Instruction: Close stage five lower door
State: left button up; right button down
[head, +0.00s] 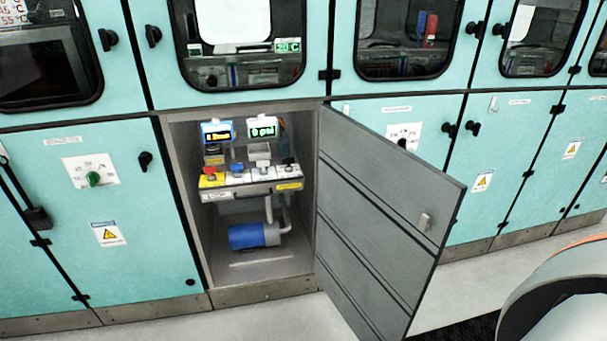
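A lower cabinet door (375,215) stands wide open, hinged on the right side of its compartment and swung out toward me. The open compartment (185,150) holds two small lit displays, a control shelf with a red and a blue knob, and a blue motor-like cylinder (255,236) below. No label reading stage five is legible on this door. Neither of my grippers is in view; a rounded white and grey part, probably mine, shows at the lower right.
Closed teal lower doors stand left (95,220) and right (515,160) of the open compartment. Windowed upper doors (235,45) run above. Light grey floor (255,322) lies clear in front of the compartment, left of the open door.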

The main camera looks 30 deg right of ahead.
aim_at(374, 263)
jog(key=l+z, duration=0.1)
jog(key=l, duration=1.45)
jog(key=l+u, duration=0.3)
jog(key=l, duration=0.65)
jog(key=l+u, duration=0.25)
jog(key=l, duration=0.7)
jog(key=k, duration=0.05)
